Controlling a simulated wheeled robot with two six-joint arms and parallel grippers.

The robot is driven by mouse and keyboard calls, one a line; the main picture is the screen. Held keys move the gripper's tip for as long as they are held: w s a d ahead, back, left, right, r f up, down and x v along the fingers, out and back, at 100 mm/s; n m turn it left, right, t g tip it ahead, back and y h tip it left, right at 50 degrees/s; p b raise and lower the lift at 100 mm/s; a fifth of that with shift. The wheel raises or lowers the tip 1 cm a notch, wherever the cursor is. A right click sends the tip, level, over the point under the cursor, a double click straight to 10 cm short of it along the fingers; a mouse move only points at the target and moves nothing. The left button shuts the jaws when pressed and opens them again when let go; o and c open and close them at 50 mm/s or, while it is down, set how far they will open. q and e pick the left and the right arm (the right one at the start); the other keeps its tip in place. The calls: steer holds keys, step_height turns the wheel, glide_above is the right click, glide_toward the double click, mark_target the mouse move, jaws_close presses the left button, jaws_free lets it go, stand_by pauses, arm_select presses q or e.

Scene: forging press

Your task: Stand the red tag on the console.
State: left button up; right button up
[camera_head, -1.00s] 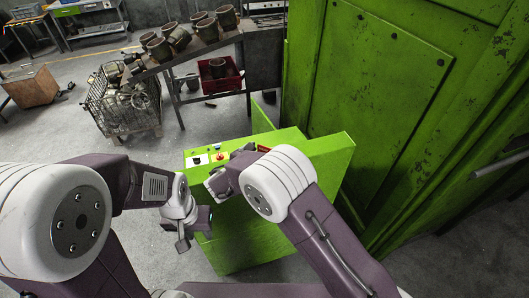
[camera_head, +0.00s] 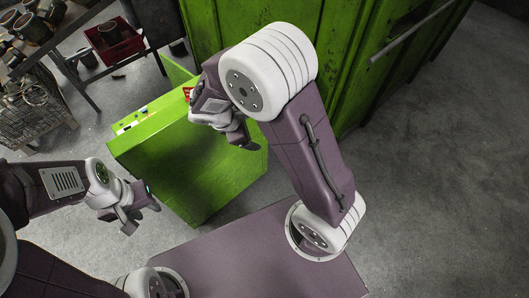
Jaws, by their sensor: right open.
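The green console (camera_head: 185,165) stands in front of me, its sloped top facing left. A small red patch (camera_head: 188,94), probably the red tag, shows at the console's far top edge, just left of my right gripper (camera_head: 241,138). The gripper body partly hides it, and I cannot tell whether it stands or leans. My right gripper is open over the console's right part, with its fingers pointing down to the right. My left gripper (camera_head: 140,213) is open and empty, left of the console and apart from it.
A tall green press (camera_head: 350,60) stands behind the console. The floor on the right (camera_head: 440,180) is clear.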

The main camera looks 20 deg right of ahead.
steer(key=s+d+m+g+y, duration=0.15)
steer(key=s+m+y, duration=0.45)
steer(key=s+m, duration=0.8)
step_height(320, 180, down, 7)
steer(key=w+m+b, duration=0.2)
steer(key=b, duration=0.4)
steer(key=shift+w+r, duration=0.2)
steer(key=shift+w, duration=0.05)
steer(key=shift+d, duration=0.1)
